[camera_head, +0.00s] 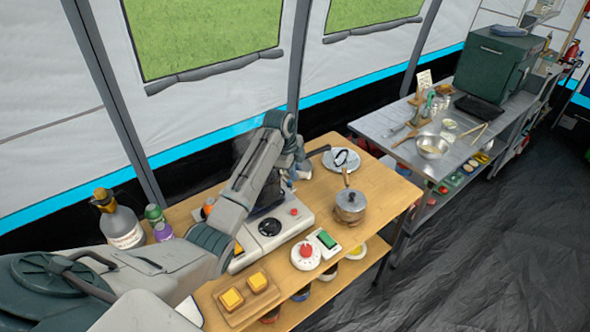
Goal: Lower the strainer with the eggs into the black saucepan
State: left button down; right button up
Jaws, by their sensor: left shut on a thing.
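My left arm reaches in from the left across the stove. Its gripper (300,170) is at the back right of the stove, small and partly hidden by its own wrist. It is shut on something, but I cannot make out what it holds. A dark pot-like shape (268,197), probably the black saucepan, shows partly behind my arm on the stove. A dark handle (318,151) sticks out to the right just behind the gripper; I cannot tell which thing it belongs to. The strainer and the eggs are not clearly visible. My right gripper is not in view.
The white stove (272,232) stands on the wooden table (385,192). A steel pot (350,205) and a plate (336,166) lie to its right. Bottles (122,228) stand left.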

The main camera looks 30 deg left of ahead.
pick_arm(q)
jog(key=shift+f, duration=0.15)
jog(key=c, duration=1.3)
grip_release()
jog(key=shift+a, duration=0.1)
jog(key=b+v, duration=0.3)
jog(key=v, duration=0.7)
jog(key=shift+r, duration=0.35)
jog(key=shift+a, duration=0.1)
jog(key=shift+s+f, duration=0.1)
